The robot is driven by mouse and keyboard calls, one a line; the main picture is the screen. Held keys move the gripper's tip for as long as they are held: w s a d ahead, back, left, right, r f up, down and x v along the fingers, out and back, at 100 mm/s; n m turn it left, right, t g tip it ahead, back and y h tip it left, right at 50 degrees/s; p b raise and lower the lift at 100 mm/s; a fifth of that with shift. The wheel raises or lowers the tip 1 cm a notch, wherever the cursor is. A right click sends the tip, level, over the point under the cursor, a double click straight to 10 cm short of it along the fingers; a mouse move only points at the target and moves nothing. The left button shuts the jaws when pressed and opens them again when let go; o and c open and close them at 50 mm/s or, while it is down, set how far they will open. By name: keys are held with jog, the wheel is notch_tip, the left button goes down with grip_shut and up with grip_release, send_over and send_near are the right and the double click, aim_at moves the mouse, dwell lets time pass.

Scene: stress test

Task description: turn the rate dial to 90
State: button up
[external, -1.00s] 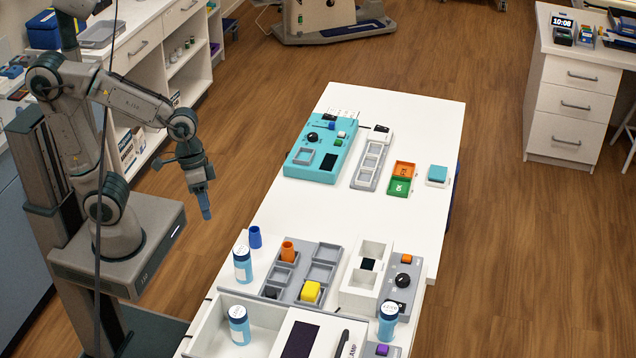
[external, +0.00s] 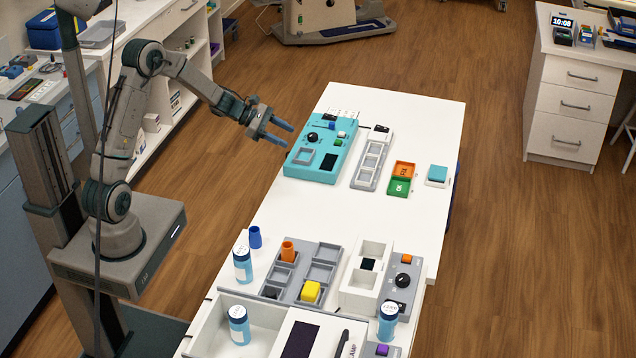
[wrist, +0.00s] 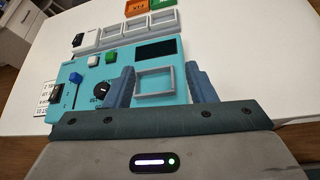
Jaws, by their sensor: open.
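A teal panel (external: 302,172) lies at the far left part of the white table. The panel also carries a blue slider (wrist: 75,77), a green button (wrist: 112,58), a white button, a dark screen and a grey square frame (wrist: 155,83). My gripper (external: 283,133) is open and empty, in the air at the panel's left edge. In the wrist view its blue fingers (wrist: 163,90) appear on either side of the grey frame.
A grey compartment strip (external: 368,165) and orange and green trays (external: 402,171) lie right of the panel. A grey panel (external: 410,270) with another black dial (external: 403,281), blue-white bottles and bins stand at the near end. The table's middle is clear.

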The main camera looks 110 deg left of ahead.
aim_at(311, 134)
jog(key=s+a+f+n+y, duration=0.3)
jog(key=s+a+n, duration=0.3)
jog(key=s+a, duration=0.25)
jog(key=x, duration=0.5)
jog(key=p+x, duration=0.1)
jog(key=x, duration=0.3)
jog(key=p+x, duration=0.1)
jog(key=x, duration=0.4)
jog(key=shift+w+a+r, duration=0.3)
jog(key=shift+w, duration=0.05)
jog(key=c, duration=1)
